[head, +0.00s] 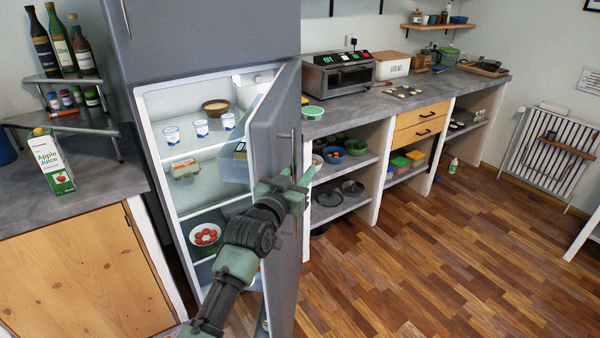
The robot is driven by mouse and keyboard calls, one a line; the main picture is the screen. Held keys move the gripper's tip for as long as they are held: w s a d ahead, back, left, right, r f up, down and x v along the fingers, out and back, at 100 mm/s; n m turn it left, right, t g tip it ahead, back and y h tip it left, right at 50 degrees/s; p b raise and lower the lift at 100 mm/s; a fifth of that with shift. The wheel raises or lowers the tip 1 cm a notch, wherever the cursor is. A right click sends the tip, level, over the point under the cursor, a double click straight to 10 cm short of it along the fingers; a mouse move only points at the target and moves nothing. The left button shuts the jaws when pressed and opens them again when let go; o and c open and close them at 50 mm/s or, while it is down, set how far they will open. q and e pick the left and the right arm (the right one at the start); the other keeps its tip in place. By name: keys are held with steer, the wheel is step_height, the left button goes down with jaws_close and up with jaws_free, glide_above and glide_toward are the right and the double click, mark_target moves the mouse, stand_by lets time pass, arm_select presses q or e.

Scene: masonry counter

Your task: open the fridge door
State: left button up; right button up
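The grey fridge (127,100) stands at the left centre, and its lower door (272,130) is swung partly open to the right. The lit interior with its shelves shows. A thin vertical handle (293,145) is on the door's outer face; its middle is hidden behind my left gripper. My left gripper (296,174) is in front of the door at the handle. Its two green fingertips look spread apart, one on each side of the handle; contact cannot be made out. My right gripper is not in view.
Inside the fridge are yogurt cups (201,128), a brown bowl (215,107), an egg carton (185,169) and a plate of red food (205,235). A counter with a juice carton (52,162) is at left. Shelving (346,172) stands behind the door. The wooden floor (430,260) at right is clear.

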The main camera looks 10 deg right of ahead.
arm_select(q)
steer(key=shift+s, duration=0.1)
stand_by(0.4)
steer(key=b+v, duration=0.1)
steer(key=v, duration=0.6)
steer(key=shift+s+a, duration=0.25)
